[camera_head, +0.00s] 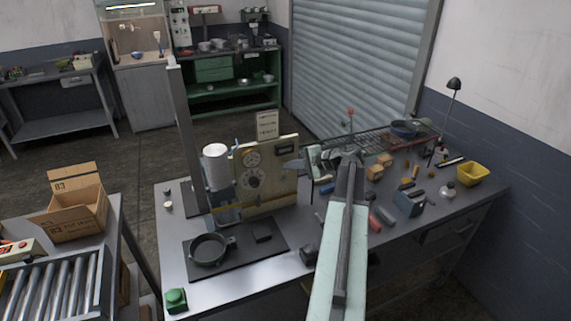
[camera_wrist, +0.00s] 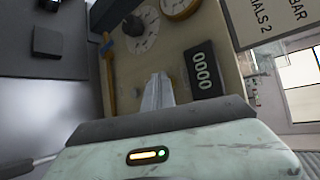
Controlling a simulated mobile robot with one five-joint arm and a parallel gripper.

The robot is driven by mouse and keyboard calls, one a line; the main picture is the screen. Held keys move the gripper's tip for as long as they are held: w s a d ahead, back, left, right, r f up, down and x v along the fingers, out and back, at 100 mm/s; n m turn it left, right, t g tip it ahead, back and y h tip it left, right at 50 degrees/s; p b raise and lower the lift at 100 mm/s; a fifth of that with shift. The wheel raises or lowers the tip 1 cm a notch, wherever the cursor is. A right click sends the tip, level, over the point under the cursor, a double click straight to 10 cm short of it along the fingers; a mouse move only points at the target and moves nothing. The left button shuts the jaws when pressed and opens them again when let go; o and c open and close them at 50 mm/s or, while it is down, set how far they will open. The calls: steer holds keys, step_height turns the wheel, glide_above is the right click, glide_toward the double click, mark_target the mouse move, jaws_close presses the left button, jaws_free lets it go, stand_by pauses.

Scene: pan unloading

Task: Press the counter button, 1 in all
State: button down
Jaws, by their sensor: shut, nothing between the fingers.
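In the head view my gripper (camera_head: 292,165) is at the panel's right edge. I cannot tell whether it touches the panel.
The panel has dials and stands on the grey bench (camera_head: 240,292). A dark pan (camera_head: 209,250) and a green box (camera_head: 176,299) are at the front left. Several small blocks, a wire rack and a yellow bin (camera_head: 472,174) fill the right side. A sign (camera_head: 266,125) rises behind the panel.

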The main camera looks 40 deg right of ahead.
steer(key=shift+s, duration=0.1)
steer(key=shift+s+a, duration=0.3)
steer(key=shift+s, duration=0.45)
steer(key=s, duration=0.1)
steer(key=s+a, duration=0.1)
steer(key=s, duration=0.1)
steer(key=s+a, duration=0.1)
steer(key=shift+s, duration=0.3)
stand_by(0.8)
